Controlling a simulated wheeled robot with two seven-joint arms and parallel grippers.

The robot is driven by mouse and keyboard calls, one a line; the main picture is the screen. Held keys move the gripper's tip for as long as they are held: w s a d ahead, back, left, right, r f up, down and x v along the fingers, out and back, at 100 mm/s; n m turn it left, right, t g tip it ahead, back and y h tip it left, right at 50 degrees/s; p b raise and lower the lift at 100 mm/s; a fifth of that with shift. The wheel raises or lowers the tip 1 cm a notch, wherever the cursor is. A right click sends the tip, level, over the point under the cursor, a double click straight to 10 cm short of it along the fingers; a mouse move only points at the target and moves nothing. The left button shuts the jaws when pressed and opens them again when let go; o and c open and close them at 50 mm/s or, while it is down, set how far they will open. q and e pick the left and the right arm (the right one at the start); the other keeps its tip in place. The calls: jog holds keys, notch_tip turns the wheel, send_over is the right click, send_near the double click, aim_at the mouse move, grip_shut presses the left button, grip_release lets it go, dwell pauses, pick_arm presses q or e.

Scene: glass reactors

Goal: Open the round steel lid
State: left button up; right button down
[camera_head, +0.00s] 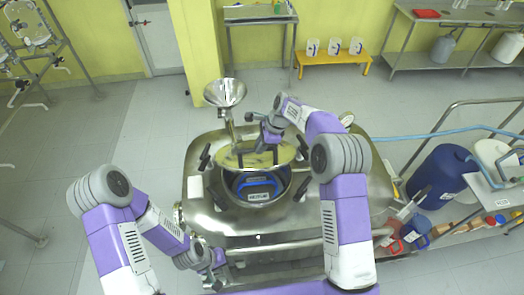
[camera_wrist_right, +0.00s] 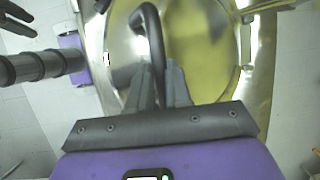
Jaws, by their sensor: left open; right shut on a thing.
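The round steel lid (camera_head: 240,160) stands tilted up above the round opening (camera_head: 226,188) of the steel reactor; its shiny face reflects yellow. In the right wrist view the lid (camera_wrist_right: 205,50) fills much of the upper picture, with a dark bent handle (camera_wrist_right: 150,25) on it. My right gripper (camera_head: 268,138) is at the lid's upper edge. In the right wrist view its fingers (camera_wrist_right: 163,85) are closed about the handle. My left gripper (camera_head: 213,278) is open and empty, low at the reactor's front edge, away from the lid.
The opening shows something blue (camera_head: 258,180) and a white label inside. Dark clamps (camera_head: 205,158) stand around it. A steel funnel (camera_head: 225,93) rises just behind the lid. A blue barrel (camera_head: 440,175) and a blue hose (camera_head: 430,136) are at the right.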

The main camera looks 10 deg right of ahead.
jog(key=shift+w+d+r+p, duration=0.1)
jog(key=shift+w+r+p, duration=0.4)
jog(key=shift+w+p, duration=0.15)
jog(key=shift+w+r+p, duration=0.5)
jog(key=shift+w+p, duration=0.05)
jog(key=shift+w, duration=0.15)
jog(key=c, duration=1.4)
grip_release()
jog(key=shift+f, duration=0.1)
jog(key=shift+c, duration=0.2)
jog(key=o, duration=0.4)
jog(key=shift+w+f, duration=0.15)
jog(key=shift+w, duration=0.35)
jog(key=shift+s+r, duration=0.2)
jog(key=shift+r, duration=0.1)
